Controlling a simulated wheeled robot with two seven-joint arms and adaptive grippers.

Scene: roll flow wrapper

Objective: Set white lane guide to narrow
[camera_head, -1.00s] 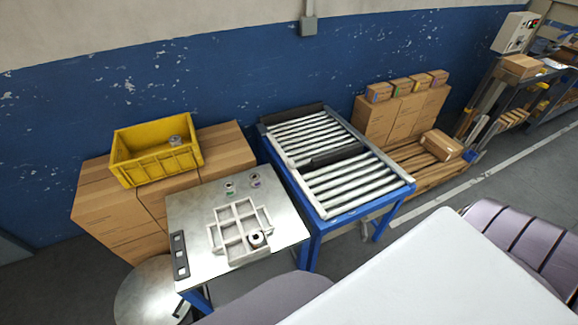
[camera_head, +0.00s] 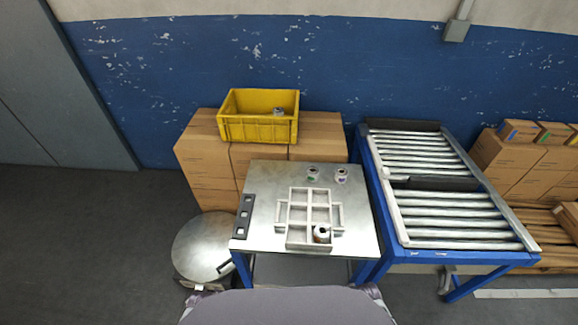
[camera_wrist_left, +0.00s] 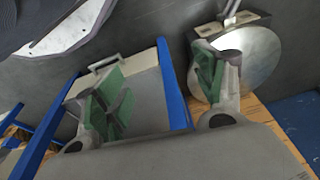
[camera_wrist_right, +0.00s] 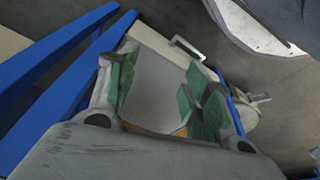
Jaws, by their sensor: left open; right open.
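The roller conveyor (camera_head: 455,215) stands right of the metal table in the head view. A pale rail (camera_head: 388,200) runs along its left side, and a grey rail (camera_head: 500,205) runs along its right side. I cannot tell for sure which part is the white lane guide or how it is set. My left gripper (camera_wrist_left: 158,85) is open and empty in the left wrist view, its green pads wide apart. My right gripper (camera_wrist_right: 162,92) is open and empty in the right wrist view. Neither gripper shows in the head view, and both look apart from the conveyor.
The metal table (camera_head: 262,205) holds a pale divided tray (camera_head: 309,188), a dark-topped roll (camera_head: 321,234), two small rolls and a black strip (camera_head: 243,216). A yellow crate (camera_head: 257,129) sits on cardboard boxes (camera_head: 205,165) behind. A round metal stool (camera_head: 205,245) stands left. Floor further left is clear.

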